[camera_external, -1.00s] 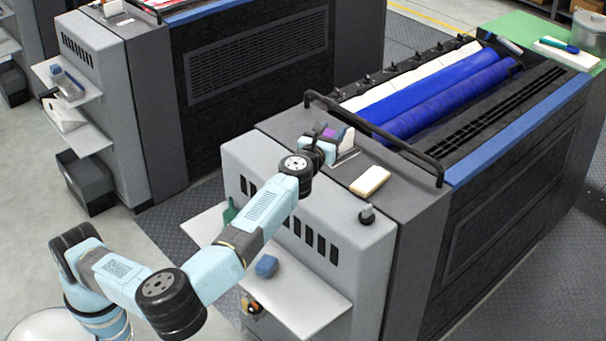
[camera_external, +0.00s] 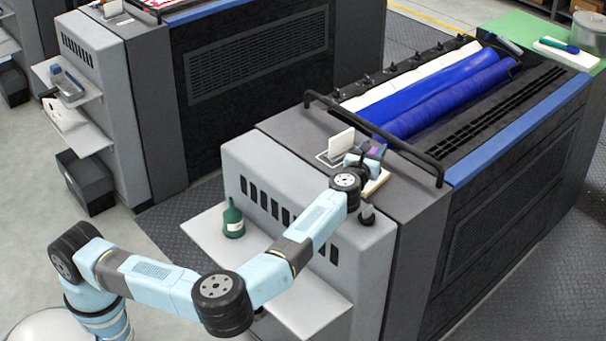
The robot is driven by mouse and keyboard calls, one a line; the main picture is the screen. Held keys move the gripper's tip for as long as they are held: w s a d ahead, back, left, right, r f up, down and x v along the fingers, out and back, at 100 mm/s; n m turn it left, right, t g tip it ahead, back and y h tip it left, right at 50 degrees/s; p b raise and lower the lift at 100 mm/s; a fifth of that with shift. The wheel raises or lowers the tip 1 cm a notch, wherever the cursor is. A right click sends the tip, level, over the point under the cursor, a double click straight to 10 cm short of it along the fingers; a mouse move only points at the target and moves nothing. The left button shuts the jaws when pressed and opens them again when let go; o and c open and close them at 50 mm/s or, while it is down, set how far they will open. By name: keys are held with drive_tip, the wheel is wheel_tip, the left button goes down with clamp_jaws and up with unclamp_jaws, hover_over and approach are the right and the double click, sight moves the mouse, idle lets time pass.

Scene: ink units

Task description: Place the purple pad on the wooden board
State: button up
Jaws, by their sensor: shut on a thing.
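The purple pad (camera_external: 373,150) is in my gripper (camera_external: 370,155), on top of the grey machine's near end. Only a small part of the pad shows; the fingers hide the rest. The wooden board (camera_external: 377,182), a pale cream block, lies on the machine top just below my gripper in the picture, partly covered by my wrist. The pad appears above the board's far side. I cannot tell whether it touches the board.
A white upright card (camera_external: 341,143) stands left of my gripper. A black handrail (camera_external: 400,149) runs close behind it. A green bottle (camera_external: 233,219) stands on the lower shelf (camera_external: 205,232).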

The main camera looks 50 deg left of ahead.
sight(372, 151)
drive_tip(key=shift+w+f, duration=0.15)
drive_tip(key=shift+f, duration=0.85)
drive_tip(key=shift+w+f, duration=0.15)
drive_tip(key=shift+f, duration=0.8)
drive_tip(key=shift+d, duration=0.1)
drive_tip(key=o, duration=1.1)
drive_tip(key=shift+f, duration=0.1)
drive_tip(key=shift+c, duration=0.2)
drive_tip(key=shift+s+d, duration=0.25)
drive_tip(key=shift+s, duration=0.2)
drive_tip(key=shift+s+d+r, duration=0.2)
drive_tip(key=shift+s, duration=0.35)
drive_tip(key=shift+s+d+r, duration=0.15)
drive_tip(key=shift+s, duration=0.35)
wheel_tip(372, 151, up, 5)
drive_tip(key=shift+w, duration=0.1)
drive_tip(key=shift+r, duration=0.75)
